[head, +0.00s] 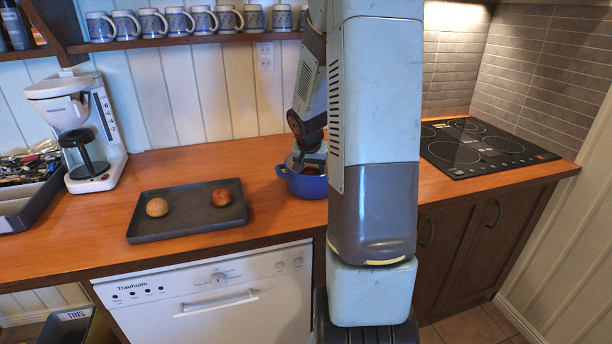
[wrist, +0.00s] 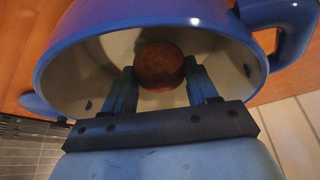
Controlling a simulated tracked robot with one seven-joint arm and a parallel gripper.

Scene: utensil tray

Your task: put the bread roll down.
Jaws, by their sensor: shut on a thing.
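A brown round thing, which looks like the bread roll (wrist: 160,66), is between the fingers of my gripper (wrist: 159,78) in the wrist view. My gripper is shut on it, inside the mouth of a blue pot (wrist: 120,27) with a pale inside. Whether the roll touches the pot's floor I cannot tell. In the head view my gripper (head: 308,160) reaches down into the blue pot (head: 306,187) on the wooden counter, and the roll is hidden there. My arm covers the pot's right side.
A dark tray (head: 180,228) left of the pot holds a tan round item (head: 157,207) and a reddish one (head: 221,197). A coffee maker (head: 85,125) and a cutlery box (head: 40,205) stand further left. A hob (head: 480,148) is at the right. Mugs (head: 150,22) line the shelf above.

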